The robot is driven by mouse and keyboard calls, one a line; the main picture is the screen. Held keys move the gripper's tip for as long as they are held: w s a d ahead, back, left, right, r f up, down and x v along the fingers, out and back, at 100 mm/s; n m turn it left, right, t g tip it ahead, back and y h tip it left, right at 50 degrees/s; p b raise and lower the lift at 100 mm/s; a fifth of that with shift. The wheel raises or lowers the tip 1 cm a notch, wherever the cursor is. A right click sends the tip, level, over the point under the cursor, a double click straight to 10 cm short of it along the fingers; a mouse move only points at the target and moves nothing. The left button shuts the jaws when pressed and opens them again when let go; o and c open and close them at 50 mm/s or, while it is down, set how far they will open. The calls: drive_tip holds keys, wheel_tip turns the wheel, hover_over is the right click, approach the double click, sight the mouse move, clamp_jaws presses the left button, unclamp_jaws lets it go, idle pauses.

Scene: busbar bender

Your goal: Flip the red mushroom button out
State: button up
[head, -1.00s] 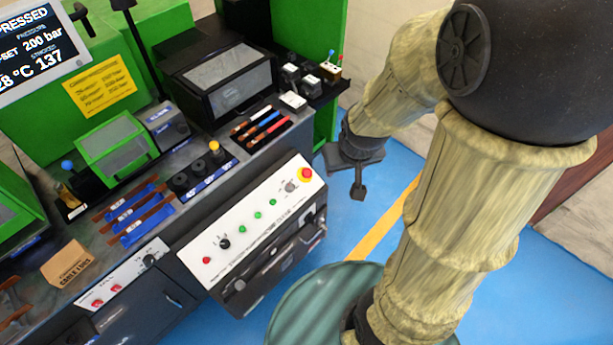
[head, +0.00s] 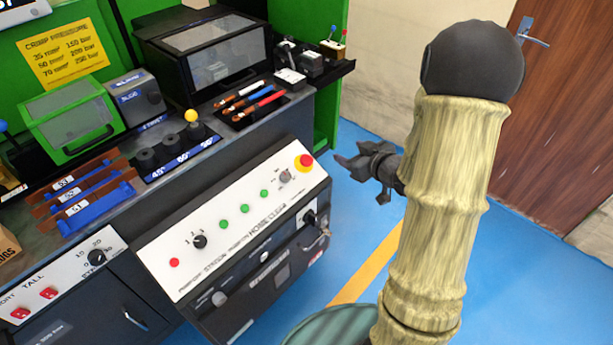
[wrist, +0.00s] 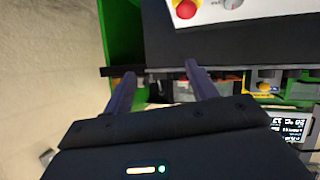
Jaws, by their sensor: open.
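The red mushroom button (head: 305,160) sits on a yellow surround at the upper right end of the white control panel (head: 216,250). The button also shows at the top of the wrist view (wrist: 187,9). My gripper (head: 345,164) is to the right of the button in the head view, apart from it. In the wrist view my gripper (wrist: 160,75) has its two fingers spread with nothing between them, and the button lies beyond the fingertips.
A grey selector knob (head: 285,177) is beside the button, with several green lamps further left. Below the panel is a dark cabinet front with a key switch (head: 309,217).

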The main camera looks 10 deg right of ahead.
sight(310, 162)
wheel_tip(310, 162, down, 12)
drive_tip(key=s+n+t+y+b, duration=0.2)
drive_tip(key=y+b, duration=0.4)
drive_tip(key=b, duration=0.5)
drive_tip(key=shift+s+d+r+y, duration=0.2)
drive_tip(key=shift+s+d+y, duration=0.1)
drive_tip(key=shift+s, duration=0.1)
drive_tip(key=shift+w, duration=0.1)
drive_tip(key=b+x, duration=0.4)
drive_tip(key=x, duration=1.3)
drive_tip(key=shift+w+a, duration=0.1)
drive_tip(key=shift+a, duration=0.05)
drive_tip(key=shift+c, duration=0.4)
